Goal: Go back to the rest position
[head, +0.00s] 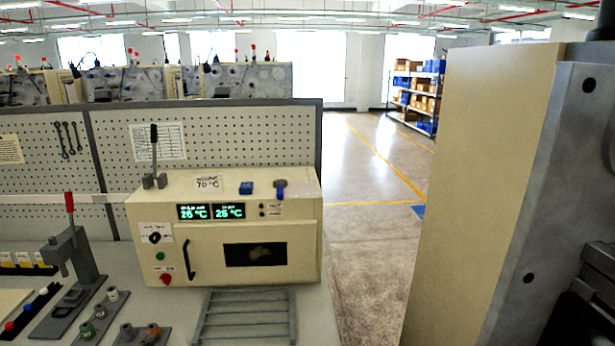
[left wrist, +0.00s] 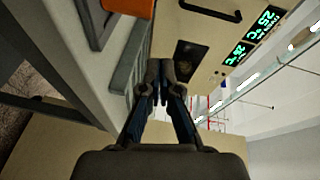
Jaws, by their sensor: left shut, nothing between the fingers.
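My left gripper (left wrist: 160,72) shows in the left wrist view, its two dark fingers together with nothing between them. I cannot make it out in the head view. Beyond the fingertips is the front of a cream oven (left wrist: 217,35), seen tilted; I cannot tell the exact gap. In the head view the oven (head: 289,219) stands on the bench with its door shut and a green display (head: 211,212) reading about 26 °C. A grey slatted rack (head: 245,318) lies in front of it. My right gripper is in neither view.
A hand press (head: 75,260) with a red-tipped lever and small fixtures (head: 98,318) stand left of the oven. A pegboard (head: 235,140) rises behind. A tall cream and grey machine (head: 490,200) fills the right side. Open floor (head: 370,245) lies between.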

